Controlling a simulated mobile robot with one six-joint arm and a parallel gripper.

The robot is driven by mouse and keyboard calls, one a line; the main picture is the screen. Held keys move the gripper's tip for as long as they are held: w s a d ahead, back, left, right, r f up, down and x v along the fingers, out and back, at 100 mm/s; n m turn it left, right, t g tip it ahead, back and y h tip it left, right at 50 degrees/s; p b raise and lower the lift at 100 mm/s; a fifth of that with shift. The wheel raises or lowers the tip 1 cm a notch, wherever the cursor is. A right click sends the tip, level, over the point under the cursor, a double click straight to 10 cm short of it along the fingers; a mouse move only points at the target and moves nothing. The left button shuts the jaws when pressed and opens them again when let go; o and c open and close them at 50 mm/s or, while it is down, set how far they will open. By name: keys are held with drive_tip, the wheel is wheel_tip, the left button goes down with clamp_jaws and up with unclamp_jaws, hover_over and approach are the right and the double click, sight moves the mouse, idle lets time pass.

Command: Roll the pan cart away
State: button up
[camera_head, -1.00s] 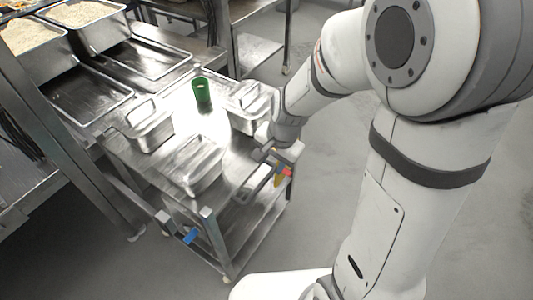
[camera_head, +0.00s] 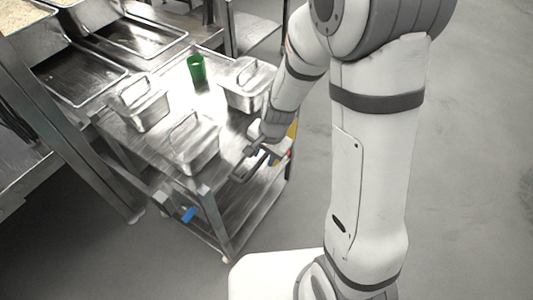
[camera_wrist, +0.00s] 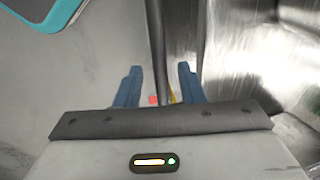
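The pan cart (camera_head: 229,137) is a steel cart with a top surface and a lower shelf, in the head view's middle left. Lidded steel pans (camera_head: 190,150) and a green cup (camera_head: 197,72) stand on it. A bar handle (camera_head: 248,169) sticks out from its right side. My gripper (camera_head: 262,148) is at that handle, partly hidden by its own wrist. In the wrist view my gripper (camera_wrist: 160,80) has its two blue-grey fingers apart. A dark bar (camera_wrist: 155,45) runs between them, with gaps visible on both sides; I cannot tell whether it touches.
A steel counter with shallow trays (camera_head: 70,78) and a food pan (camera_head: 25,35) stands close behind the cart at left. Its leg (camera_head: 95,185) is beside the cart. Another steel table (camera_head: 255,30) is at the back. Grey floor (camera_head: 460,150) is clear at right.

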clamp_jaws()
